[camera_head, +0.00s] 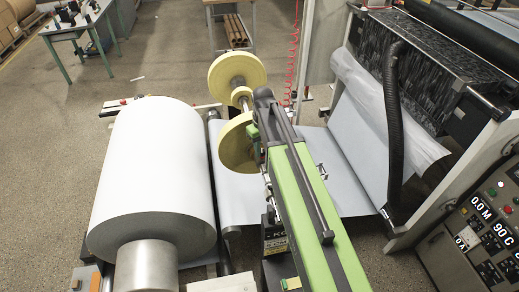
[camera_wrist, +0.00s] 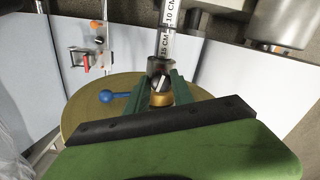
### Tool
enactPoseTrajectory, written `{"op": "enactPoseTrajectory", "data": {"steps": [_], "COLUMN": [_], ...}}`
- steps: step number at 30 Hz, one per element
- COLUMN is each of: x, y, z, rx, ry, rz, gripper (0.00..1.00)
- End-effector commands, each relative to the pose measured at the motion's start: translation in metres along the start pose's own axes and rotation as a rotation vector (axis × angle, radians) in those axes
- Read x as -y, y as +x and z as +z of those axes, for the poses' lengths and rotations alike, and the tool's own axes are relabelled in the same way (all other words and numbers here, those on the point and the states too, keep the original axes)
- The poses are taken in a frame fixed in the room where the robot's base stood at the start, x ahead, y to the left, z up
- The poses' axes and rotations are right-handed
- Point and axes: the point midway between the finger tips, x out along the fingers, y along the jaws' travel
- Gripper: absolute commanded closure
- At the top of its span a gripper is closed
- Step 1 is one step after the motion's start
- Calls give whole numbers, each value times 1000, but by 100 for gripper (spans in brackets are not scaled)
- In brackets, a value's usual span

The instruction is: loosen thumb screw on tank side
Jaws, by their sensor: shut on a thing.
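In the wrist view, my gripper (camera_wrist: 160,84) has its two green fingers closed around a small fitting. A pale, wing-like piece (camera_wrist: 160,82), which looks like the thumb screw, shows between the fingertips. A dark round collar (camera_wrist: 158,66) is just beyond it, and a brass-coloured part (camera_wrist: 161,99) is below, partly hidden by the fingers. A scale strip marked in CM (camera_wrist: 168,32) rises behind the collar. In the head view, my gripper (camera_head: 252,132) is beside a yellow disc (camera_head: 236,146), and the screw is hidden there. I cannot make out the tank wall.
A blue ball-ended lever (camera_wrist: 118,97) sticks out close left of my fingers. A large white paper roll (camera_head: 155,180) stands left of my arm. A black hose (camera_head: 392,120) and a control panel (camera_head: 480,235) are at right.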

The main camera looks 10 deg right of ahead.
Motion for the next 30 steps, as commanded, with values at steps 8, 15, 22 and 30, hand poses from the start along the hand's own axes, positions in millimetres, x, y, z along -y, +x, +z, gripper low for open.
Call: {"op": "enactPoseTrajectory", "data": {"steps": [8, 15, 22, 30], "x": [1, 1, 1, 1], "y": [0, 0, 0, 0], "z": [1, 1, 0, 0], "rx": [2, 2, 2, 1], "ry": [-35, -36, -35, -35], "rz": [-2, -3, -3, -2], "gripper": [100, 100, 53, 50]}}
